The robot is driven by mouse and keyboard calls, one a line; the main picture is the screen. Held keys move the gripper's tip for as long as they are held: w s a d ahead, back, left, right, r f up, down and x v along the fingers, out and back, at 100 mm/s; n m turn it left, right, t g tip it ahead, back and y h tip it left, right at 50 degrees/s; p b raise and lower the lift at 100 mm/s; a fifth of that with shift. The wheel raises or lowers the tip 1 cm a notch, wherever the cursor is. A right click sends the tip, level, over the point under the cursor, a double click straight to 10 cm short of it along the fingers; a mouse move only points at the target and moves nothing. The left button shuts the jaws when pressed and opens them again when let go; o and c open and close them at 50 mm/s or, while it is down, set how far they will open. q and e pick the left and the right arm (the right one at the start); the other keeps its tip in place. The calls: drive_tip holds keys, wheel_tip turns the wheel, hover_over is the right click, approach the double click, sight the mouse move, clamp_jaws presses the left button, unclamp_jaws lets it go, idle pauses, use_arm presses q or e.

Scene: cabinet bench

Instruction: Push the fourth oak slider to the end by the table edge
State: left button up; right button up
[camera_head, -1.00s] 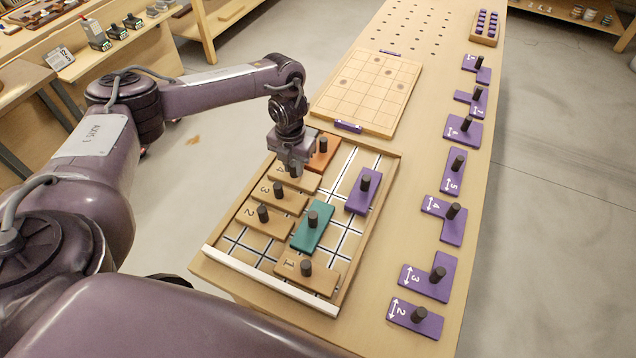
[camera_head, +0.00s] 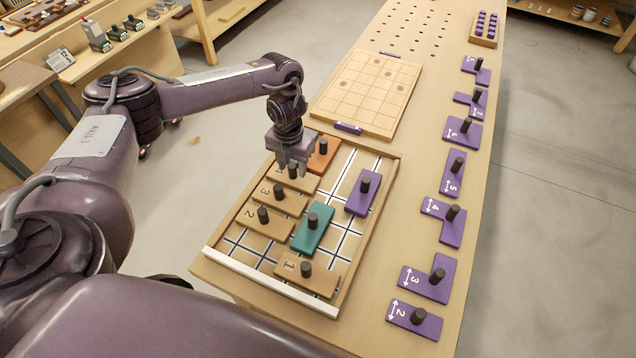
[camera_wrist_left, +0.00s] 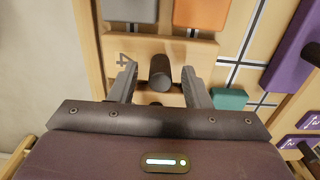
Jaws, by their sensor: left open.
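The fourth oak slider (camera_head: 303,184) lies in the tray (camera_head: 391,170), at its left side, beyond the oak slider marked 3 (camera_head: 287,203). In the left wrist view the fourth slider (camera_wrist_left: 205,48) shows its mark 4 and a dark upright knob (camera_wrist_left: 160,72). My left gripper (camera_head: 292,167) is over this slider, and its fingers hide part of it. In the left wrist view my left gripper (camera_wrist_left: 161,85) is open, one finger on each side of the knob. I cannot tell whether either finger touches it. My right gripper is out of view.
An orange slider (camera_head: 330,147) lies just beyond the fourth slider. Oak slider 2 (camera_head: 254,226), a green slider (camera_head: 313,236), oak slider 1 (camera_head: 318,281) and a purple slider (camera_head: 361,203) share the tray. A grey piece (camera_wrist_left: 130,10) shows beside the orange one.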

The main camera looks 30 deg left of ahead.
sight(292, 165)
use_arm(q)
drive_tip(key=shift+r+p, duration=2.55)
drive_tip(key=shift+r, duration=0.9)
